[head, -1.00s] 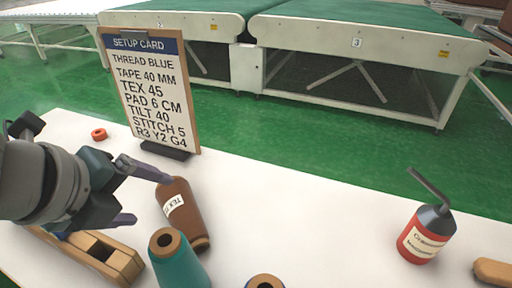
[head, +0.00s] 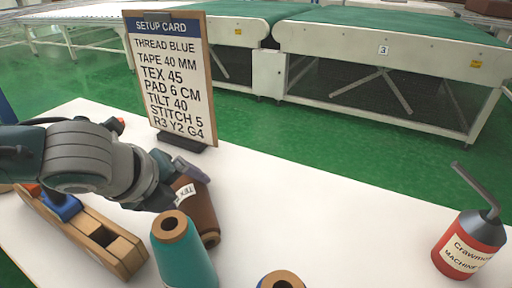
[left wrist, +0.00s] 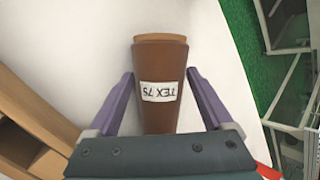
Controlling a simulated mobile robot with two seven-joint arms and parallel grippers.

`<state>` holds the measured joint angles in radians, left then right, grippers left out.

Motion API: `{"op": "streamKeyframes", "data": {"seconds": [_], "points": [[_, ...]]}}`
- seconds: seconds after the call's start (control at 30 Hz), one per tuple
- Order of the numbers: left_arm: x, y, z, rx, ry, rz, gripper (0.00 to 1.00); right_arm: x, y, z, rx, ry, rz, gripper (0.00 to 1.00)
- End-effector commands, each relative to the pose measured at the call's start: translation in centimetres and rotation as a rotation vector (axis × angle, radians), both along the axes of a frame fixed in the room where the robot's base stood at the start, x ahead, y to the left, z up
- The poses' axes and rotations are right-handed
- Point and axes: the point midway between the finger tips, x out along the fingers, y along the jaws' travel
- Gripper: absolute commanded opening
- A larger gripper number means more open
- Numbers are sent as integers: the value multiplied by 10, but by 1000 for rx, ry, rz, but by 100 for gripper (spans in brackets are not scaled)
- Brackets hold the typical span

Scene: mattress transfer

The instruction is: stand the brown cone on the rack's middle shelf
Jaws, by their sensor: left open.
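The brown cone (head: 205,222) lies on its side on the white table, its "TEX" label facing up and its tan-rimmed end toward the front. My left gripper (head: 178,183) is over it, partly hiding it in the head view. In the left wrist view the open fingers (left wrist: 160,76) straddle the brown cone (left wrist: 160,112), one along each side, with a narrow gap at the tips. The label there reads "TEX 75", upside down. My right gripper is not in view. I see no rack in these frames.
A teal cone (head: 185,255) stands close in front of the brown one. Another cone's top (head: 281,280) shows at the bottom edge. A wooden plane-like tool (head: 92,238) lies left, the setup card (head: 172,80) stands behind, and a red oil can (head: 465,248) stands right. The table's middle is clear.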

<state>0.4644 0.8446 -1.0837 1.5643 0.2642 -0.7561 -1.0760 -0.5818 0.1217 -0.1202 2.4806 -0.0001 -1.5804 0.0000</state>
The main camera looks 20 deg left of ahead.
Motion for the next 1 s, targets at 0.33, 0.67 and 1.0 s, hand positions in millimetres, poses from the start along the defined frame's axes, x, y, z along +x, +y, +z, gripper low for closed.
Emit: {"op": "streamKeyframes", "data": {"seconds": [0.33,0.67,1.0], "points": [[0,0,1,0,0,0,64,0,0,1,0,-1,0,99],[0,0,1,-1,0,1,27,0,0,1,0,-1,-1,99],[0,0,1,0,-1,1,0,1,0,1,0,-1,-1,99]]}}
